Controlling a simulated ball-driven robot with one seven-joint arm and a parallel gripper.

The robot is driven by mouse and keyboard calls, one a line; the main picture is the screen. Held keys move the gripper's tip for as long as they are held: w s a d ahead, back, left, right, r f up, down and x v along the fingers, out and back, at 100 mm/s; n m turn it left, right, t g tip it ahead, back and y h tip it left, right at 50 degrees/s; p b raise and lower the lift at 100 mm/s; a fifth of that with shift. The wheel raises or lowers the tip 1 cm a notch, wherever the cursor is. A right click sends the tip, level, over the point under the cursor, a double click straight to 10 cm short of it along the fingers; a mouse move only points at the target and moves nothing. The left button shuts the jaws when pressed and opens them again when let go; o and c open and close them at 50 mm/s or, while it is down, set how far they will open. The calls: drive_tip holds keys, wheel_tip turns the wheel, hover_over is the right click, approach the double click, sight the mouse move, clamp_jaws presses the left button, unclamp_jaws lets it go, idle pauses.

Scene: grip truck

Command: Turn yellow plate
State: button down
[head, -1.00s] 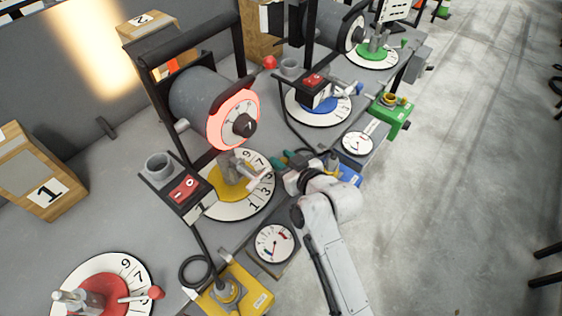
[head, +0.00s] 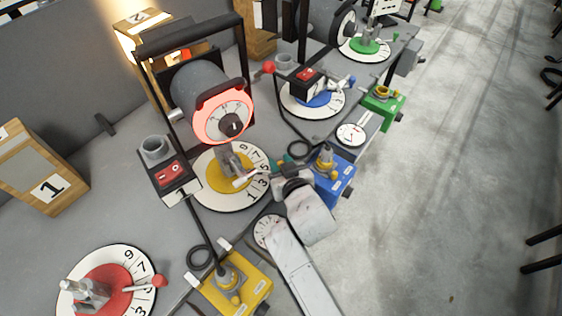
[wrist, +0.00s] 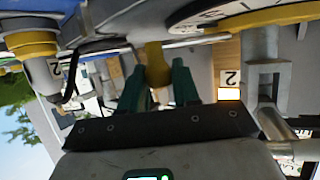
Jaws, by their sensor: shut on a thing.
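The yellow plate (head: 213,178) is a round disc at the centre of a white numbered dial (head: 209,202), below the grey drum. A grey bracket (head: 235,161) stands on it, and a light rod (head: 246,180) reaches from it toward the numbers on the right. My gripper (head: 275,170) is at the dial's right edge, at the rod's outer end. In the wrist view, its dark green fingers (wrist: 158,80) are shut on the yellow knob (wrist: 156,58) at the end of the rod (wrist: 200,42). In the head view, my wrist partly hides the knob.
The blue box (head: 337,183) stands close to the right of my gripper. The yellow box (head: 240,285) and a partly covered gauge (head: 265,231) are in front. The black frame (head: 153,100) and drum (head: 197,88) rise behind. A red plate (head: 105,285) is at lower left.

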drive_tip(key=c, duration=0.9)
unclamp_jaws()
drive_tip(key=v, duration=1)
drive_tip(key=shift+s+r+b, duration=0.15)
drive_tip(key=shift+s+b, duration=0.2)
drive_tip(key=shift+d, duration=0.1)
